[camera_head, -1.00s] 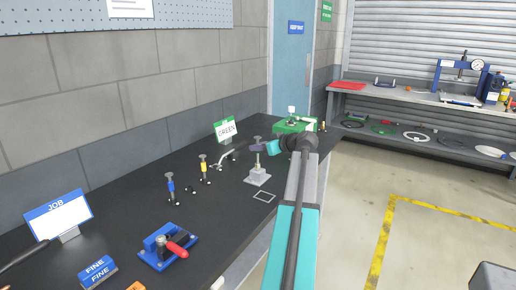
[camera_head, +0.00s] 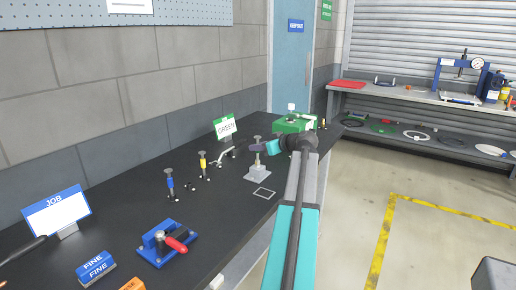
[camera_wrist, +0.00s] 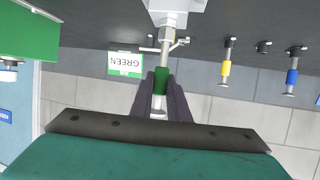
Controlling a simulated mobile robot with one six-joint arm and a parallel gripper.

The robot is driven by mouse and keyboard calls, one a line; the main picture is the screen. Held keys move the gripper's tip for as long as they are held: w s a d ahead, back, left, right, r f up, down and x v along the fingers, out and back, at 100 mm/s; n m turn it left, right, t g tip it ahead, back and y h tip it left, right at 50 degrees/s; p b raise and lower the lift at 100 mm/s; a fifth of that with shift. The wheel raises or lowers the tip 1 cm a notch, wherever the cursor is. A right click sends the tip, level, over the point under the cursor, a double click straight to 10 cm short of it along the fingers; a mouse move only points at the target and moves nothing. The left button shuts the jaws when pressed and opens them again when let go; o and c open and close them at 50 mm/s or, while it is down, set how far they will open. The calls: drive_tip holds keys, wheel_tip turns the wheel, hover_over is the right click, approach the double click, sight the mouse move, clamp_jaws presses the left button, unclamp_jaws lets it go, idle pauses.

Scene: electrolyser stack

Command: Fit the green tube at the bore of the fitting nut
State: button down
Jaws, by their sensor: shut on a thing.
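My gripper (camera_wrist: 165,98) is shut on the green tube (camera_wrist: 160,80), with one dark jaw on each side of it. In the head view my gripper (camera_head: 261,147) is at the top of a metal stem that rises from a grey block (camera_head: 257,174) on the black bench. In the wrist view, upside down, the tube lines up with the silver stem (camera_wrist: 167,48) and the pale block (camera_wrist: 178,14). A light end piece (camera_wrist: 159,113) shows beyond the jaws. The fitting nut's bore is not visible, and I cannot tell whether the tube is inside it.
Yellow (camera_head: 203,162) and blue (camera_head: 170,182) tube pieces stand left on the bench. A GREEN sign (camera_head: 224,128) is behind. A blue device with red handle (camera_head: 168,243) is in front, and a green box (camera_head: 293,124) lies beyond my gripper.

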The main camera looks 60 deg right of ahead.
drive_tip(key=shift+f, duration=0.15)
drive_tip(key=c, duration=1.6)
unclamp_jaws()
drive_tip(key=shift+s, duration=0.1)
drive_tip(key=b+v, duration=0.1)
drive_tip(key=v, duration=1.2)
drive_tip(key=shift+s+a+b, duration=0.15)
drive_tip(key=shift+s+b, duration=0.2)
drive_tip(key=shift+s, duration=0.1)
